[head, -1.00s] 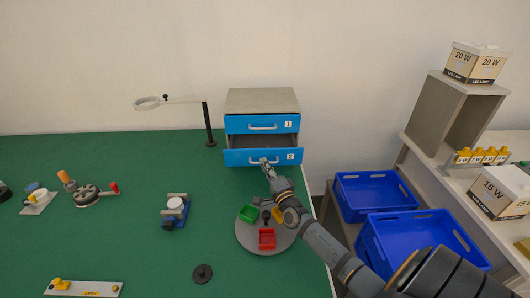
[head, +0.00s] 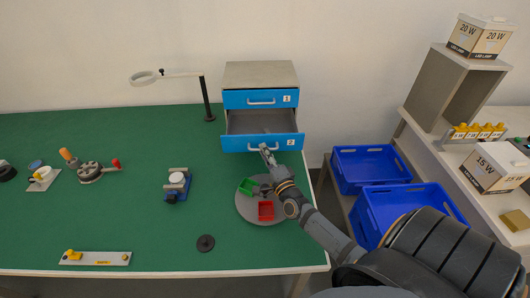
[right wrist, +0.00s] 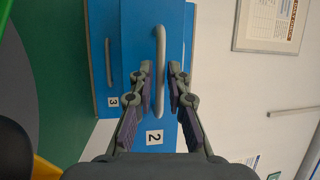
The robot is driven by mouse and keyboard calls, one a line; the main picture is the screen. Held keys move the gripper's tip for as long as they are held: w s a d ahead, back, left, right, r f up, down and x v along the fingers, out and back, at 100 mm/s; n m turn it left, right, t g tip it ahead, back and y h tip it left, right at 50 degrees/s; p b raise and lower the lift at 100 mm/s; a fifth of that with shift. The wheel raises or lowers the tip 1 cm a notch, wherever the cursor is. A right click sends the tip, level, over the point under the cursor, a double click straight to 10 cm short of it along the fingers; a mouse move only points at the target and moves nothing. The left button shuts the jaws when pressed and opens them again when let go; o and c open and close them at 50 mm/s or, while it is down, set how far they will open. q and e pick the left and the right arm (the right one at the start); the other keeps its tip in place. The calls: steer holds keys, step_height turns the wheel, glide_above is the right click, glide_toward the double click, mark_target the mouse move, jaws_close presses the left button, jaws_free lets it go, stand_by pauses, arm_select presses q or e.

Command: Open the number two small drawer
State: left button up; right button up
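The number two small drawer (head: 237,145) has a blue front with a "2" label and is pulled out of the grey cabinet; its grey inside shows. Its handle (right wrist: 160,70) is a grey bar, upright in the right wrist view. My right gripper (head: 268,152) is at this handle. In the right wrist view its fingers (right wrist: 160,78) stand on either side of the bar, with a narrow gap showing on both sides, so it looks open around the handle. My left gripper is not in view.
The number one drawer (head: 240,98) above is shut. A round grey turntable (head: 247,215) with green and red bins (head: 266,211) lies under my right forearm. A magnifier lamp (head: 208,100) stands left of the cabinet. Blue crates (head: 372,168) are to the right.

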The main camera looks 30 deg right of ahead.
steer(key=shift+o, duration=1)
steer(key=v, duration=1.2)
